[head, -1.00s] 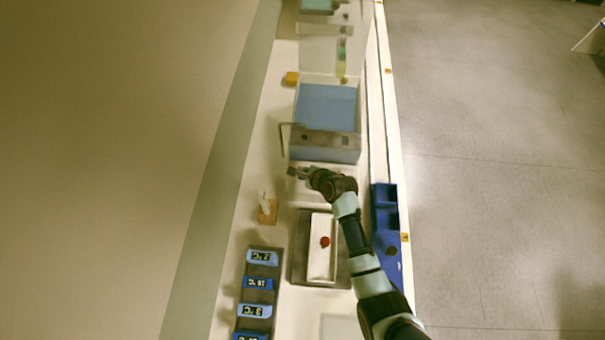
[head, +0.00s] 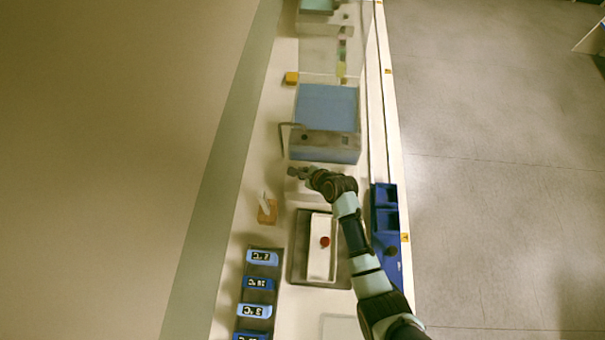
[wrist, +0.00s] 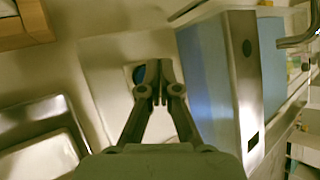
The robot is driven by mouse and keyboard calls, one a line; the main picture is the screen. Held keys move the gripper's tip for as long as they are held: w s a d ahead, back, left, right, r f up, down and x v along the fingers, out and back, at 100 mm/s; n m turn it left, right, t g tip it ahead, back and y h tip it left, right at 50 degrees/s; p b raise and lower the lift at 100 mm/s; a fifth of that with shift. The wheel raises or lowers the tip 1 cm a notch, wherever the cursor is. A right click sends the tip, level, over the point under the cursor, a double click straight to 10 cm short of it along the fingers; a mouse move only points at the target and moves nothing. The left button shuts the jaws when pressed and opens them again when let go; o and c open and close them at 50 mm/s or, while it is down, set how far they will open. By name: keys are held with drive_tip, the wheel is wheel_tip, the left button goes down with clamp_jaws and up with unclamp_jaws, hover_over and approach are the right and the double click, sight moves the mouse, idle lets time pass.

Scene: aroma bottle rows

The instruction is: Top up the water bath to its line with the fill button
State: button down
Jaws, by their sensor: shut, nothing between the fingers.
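The water bath (head: 326,106) is a box with blue water and a grey front panel; it also shows at the right in the wrist view (wrist: 207,70). A bent metal spout (head: 283,138) stands at its left side. A round blue button (wrist: 139,74) sits on a pale plate beside the bath, partly hidden by my fingers. My gripper (wrist: 158,76) is shut and empty, its tips over or right beside the button; I cannot tell whether they touch it. In the head view my gripper (head: 293,172) is just in front of the bath. I cannot make out the fill line.
A tray (head: 298,270) holding a white block with a red knob (head: 325,242) lies nearer. Blue-labelled holders (head: 261,257) stand at the lower left. A blue bin (head: 384,222) is at the right edge. A small orange stand (head: 267,211) is left of my arm.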

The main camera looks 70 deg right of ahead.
idle(0.3)
drive_tip(key=shift+f, duration=0.45)
drive_tip(key=shift+f, duration=0.4)
idle(1.1)
drive_tip(key=shift+r, duration=0.15)
drive_tip(key=shift+r+p, duration=0.7)
drive_tip(key=shift+p, duration=0.05)
wheel_tip(320, 180, up, 5)
drive_tip(key=p, duration=0.5)
drive_tip(key=shift+r, duration=0.1)
